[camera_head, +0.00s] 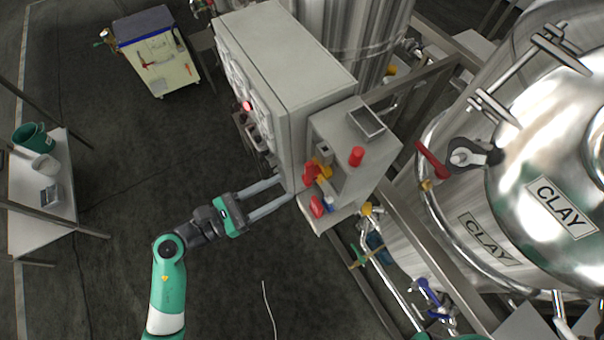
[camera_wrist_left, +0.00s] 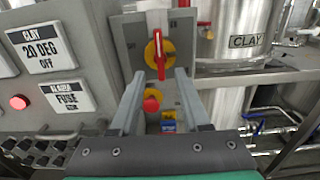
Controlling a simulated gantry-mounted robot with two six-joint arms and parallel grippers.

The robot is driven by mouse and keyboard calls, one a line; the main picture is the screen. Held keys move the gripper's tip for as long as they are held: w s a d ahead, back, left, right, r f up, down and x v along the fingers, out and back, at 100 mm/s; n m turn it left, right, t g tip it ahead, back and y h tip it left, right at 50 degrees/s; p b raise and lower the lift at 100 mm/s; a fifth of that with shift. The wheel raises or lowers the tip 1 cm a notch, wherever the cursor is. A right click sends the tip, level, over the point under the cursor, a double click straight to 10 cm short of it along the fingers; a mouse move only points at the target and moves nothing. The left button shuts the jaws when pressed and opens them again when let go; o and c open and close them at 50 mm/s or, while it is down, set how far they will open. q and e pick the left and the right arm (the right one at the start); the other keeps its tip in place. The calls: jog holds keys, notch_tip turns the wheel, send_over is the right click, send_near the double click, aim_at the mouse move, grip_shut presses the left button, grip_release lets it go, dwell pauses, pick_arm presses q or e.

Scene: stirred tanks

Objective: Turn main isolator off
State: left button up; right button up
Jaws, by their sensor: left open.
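The main isolator (camera_wrist_left: 158,52) is a red handle on a round yellow plate, on a grey box front in the left wrist view. Its handle stands upright there. In the head view its red handle (camera_head: 309,174) shows on the side of the smaller grey box (camera_head: 350,140). My left gripper (camera_head: 287,190) is open and empty, its fingers pointing at this box. In the left wrist view the open fingers (camera_wrist_left: 160,74) reach up on either side of the handle's lower end; whether they touch it I cannot tell. My right gripper is not in view.
A red push button (camera_wrist_left: 152,104) on yellow sits below the isolator, with a blue-and-yellow part (camera_wrist_left: 168,121) under it. A large grey cabinet (camera_head: 285,60) with labels and a red lamp (camera_wrist_left: 20,102) adjoins.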

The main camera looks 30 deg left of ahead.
aim_at(305, 175)
pick_arm(q)
jog(key=x, duration=0.6)
jog(key=shift+w+d, duration=0.2)
jog(key=shift+w, duration=0.05)
jog(key=shift+c, duration=0.2)
grip_shut()
